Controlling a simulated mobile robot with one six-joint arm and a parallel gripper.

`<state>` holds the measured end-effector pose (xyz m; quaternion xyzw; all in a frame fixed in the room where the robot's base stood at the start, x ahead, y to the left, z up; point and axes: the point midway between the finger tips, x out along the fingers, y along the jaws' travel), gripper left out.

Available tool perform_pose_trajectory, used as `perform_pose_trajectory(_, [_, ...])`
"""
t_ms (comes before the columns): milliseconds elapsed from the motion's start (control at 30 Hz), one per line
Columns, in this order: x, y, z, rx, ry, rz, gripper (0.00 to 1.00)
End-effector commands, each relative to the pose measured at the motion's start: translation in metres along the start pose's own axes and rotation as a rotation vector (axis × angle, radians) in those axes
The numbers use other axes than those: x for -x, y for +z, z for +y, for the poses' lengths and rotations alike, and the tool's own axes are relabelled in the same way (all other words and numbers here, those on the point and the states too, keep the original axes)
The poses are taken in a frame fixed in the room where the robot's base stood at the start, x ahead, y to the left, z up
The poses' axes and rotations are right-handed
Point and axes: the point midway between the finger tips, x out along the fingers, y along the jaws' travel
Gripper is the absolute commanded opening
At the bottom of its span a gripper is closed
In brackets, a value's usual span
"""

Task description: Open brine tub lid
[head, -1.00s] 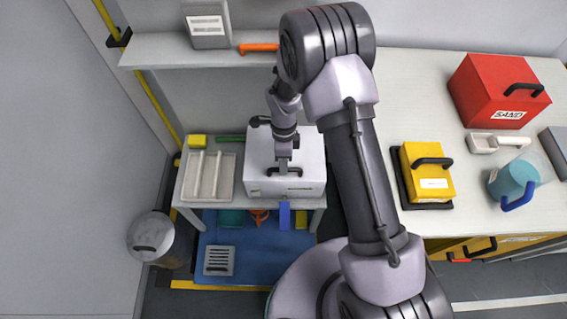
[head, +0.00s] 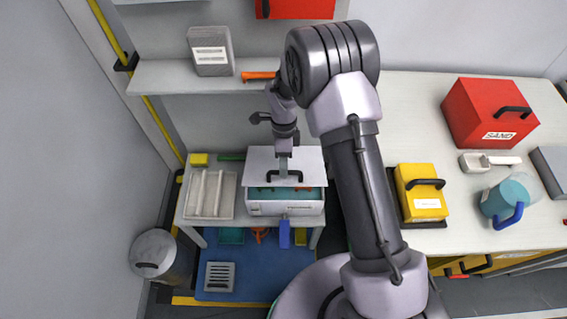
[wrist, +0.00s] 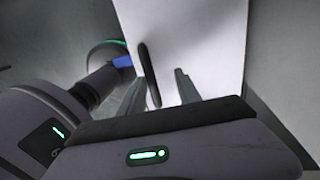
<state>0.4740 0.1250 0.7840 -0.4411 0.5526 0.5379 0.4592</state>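The brine tub (head: 262,209) is a white box on the low bench, and its teal inside with orange bits shows along the front. Its white lid (head: 311,166) is raised at the front and tilted back. The lid carries a dark handle (head: 299,174). My gripper (head: 283,168) is at this handle. In the wrist view the lid (wrist: 205,45) stands in front of my gripper (wrist: 160,92). The handle (wrist: 148,72) lies between the two fingers, which are apart with a visible gap. Contact with the handle is hard to tell.
A divided white tray (head: 229,208) and a yellow block (head: 198,159) are left of the tub. A shelf (head: 160,77) with a grey box and an orange tool runs behind. A lidded bin (head: 152,250) stands on the floor. The right counter holds a yellow box (head: 418,190), among other things.

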Motion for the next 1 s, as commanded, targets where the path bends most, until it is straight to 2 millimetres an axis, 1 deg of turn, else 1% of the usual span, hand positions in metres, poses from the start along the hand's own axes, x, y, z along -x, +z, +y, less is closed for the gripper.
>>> perform_pose_trajectory(500, [0.000,0.000,0.001,-0.001,0.003,0.000,0.36])
perform_pose_trajectory(567, [0.003,0.000,0.001,-0.001,0.003,0.000,0.36])
perform_pose_trajectory(633, [0.015,0.000,0.002,-0.002,0.003,-0.001,0.36])
perform_pose_trajectory(700, [0.033,0.000,0.002,-0.002,0.001,-0.001,0.36])
perform_pose_trajectory(833, [0.061,0.000,0.001,0.000,0.000,-0.001,0.36])
perform_pose_trajectory(900, [0.070,0.000,0.001,-0.001,0.002,-0.001,0.36])
perform_pose_trajectory(1000, [0.076,0.000,0.001,-0.001,0.003,0.000,0.36])
